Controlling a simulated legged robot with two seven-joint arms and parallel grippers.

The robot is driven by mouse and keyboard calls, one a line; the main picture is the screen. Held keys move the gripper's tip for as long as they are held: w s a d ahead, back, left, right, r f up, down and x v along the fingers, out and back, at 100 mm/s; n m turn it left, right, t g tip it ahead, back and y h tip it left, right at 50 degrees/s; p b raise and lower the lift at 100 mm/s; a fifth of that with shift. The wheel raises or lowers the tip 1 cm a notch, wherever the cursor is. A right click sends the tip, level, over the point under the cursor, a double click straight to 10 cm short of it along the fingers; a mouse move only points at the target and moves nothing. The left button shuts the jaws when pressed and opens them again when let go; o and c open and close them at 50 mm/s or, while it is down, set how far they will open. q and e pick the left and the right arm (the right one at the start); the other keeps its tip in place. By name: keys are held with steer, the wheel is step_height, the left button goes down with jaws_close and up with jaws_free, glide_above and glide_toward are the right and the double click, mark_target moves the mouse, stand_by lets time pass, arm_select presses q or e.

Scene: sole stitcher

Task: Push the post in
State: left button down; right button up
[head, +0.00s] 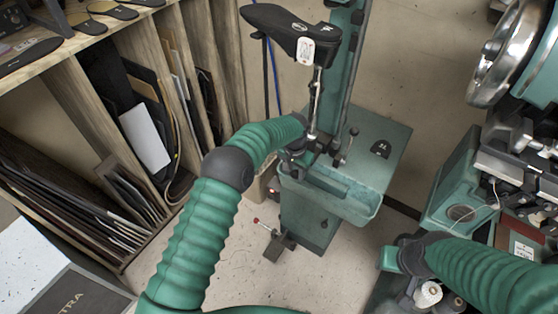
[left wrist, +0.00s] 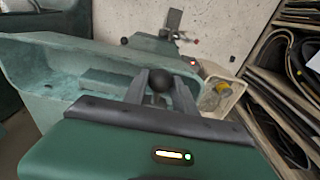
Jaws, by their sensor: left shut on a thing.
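A thin metal post (head: 315,98) stands upright on the green machine (head: 385,170) and carries a black shoe-shaped form (head: 285,30) with a white label. My left gripper (head: 297,152) is at the machine's top, close beside the foot of the post. In the left wrist view its two fingers (left wrist: 161,82) are shut on a black ball knob (left wrist: 158,79). What the knob joins is hidden. The hand of my right arm (head: 392,258) shows at the lower right, away from the post; its fingers cannot be made out.
A wooden rack (head: 172,110) with upright sheets stands on the left. Another green machine with a chrome handwheel (head: 492,75) stands on the right. The machine's tray edge (head: 335,203) lies just below my left gripper. Bare floor (head: 330,270) shows at the lower middle.

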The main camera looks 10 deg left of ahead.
arm_select(q)
steer(key=shift+w+d+f+b, duration=0.1)
steer(key=shift+w+d+b, duration=0.2)
steer(key=shift+w+b, duration=0.5)
steer(key=shift+w+d+f+b, duration=0.1)
steer(key=shift+w+d+b, duration=0.2)
steer(key=shift+w+b, duration=0.45)
steer(key=shift+w+r, duration=0.1)
steer(key=shift+r, duration=0.1)
steer(key=c, duration=1.3)
jaws_free()
steer(key=shift+c, duration=0.2)
steer(key=o, duration=0.5)
steer(key=shift+w, duration=0.15)
